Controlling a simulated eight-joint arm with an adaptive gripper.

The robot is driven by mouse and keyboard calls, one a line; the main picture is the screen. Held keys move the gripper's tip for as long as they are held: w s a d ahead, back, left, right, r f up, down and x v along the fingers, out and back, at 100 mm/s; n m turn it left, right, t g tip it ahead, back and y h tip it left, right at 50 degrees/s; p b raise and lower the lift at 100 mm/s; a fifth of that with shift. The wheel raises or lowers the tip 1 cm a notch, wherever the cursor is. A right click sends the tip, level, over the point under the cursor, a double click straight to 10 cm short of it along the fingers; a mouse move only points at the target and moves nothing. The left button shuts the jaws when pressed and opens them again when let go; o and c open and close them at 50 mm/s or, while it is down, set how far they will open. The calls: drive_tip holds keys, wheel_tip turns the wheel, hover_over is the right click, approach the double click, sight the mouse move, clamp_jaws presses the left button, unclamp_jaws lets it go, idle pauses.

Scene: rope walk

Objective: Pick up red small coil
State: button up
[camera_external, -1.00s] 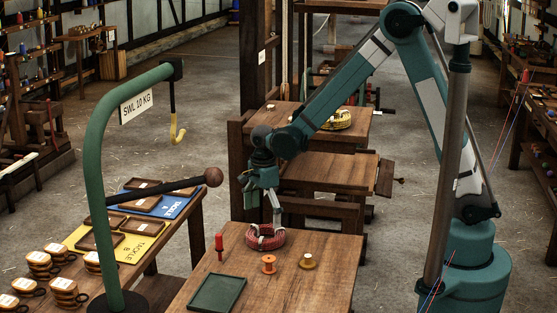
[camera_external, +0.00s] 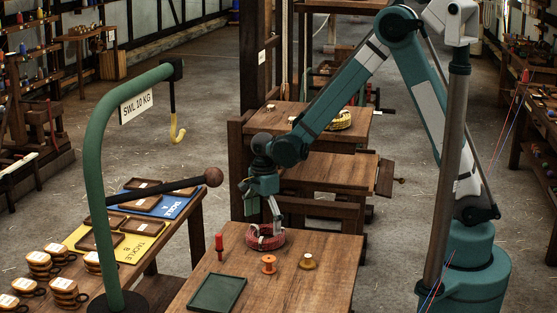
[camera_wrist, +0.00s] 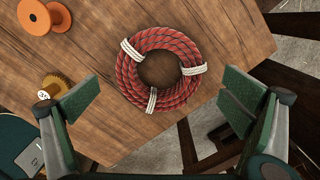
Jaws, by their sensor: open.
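The red small coil (camera_external: 265,238) lies flat on the wooden table near its far edge. It is a ring of red rope bound with white ties, and the wrist view shows the whole coil (camera_wrist: 130,84) between and ahead of my fingers. My gripper (camera_external: 264,212) is just above the coil in the external view. In the wrist view my gripper (camera_wrist: 158,100) has its two green-padded fingers wide apart, with nothing between the pads. I cannot tell from these views whether a finger touches the rope.
On the same table (camera_external: 330,270) stand an orange spool (camera_external: 268,264), a yellow-brown spool (camera_external: 307,261), a red upright peg-like item (camera_external: 219,246) and a dark green tray (camera_external: 217,293). A green crane post (camera_external: 97,210) with a dark bar rises at the left. Bare tabletop lies to the right.

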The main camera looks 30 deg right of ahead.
sight(265, 235)
drive_tip(key=shift+d+f+b, duration=0.15)
drive_tip(key=shift+f+b, duration=0.45)
drive_tip(key=shift+f, duration=1.95)
drive_tip(key=shift+c, duration=0.7)
drive_tip(key=c, duration=1)
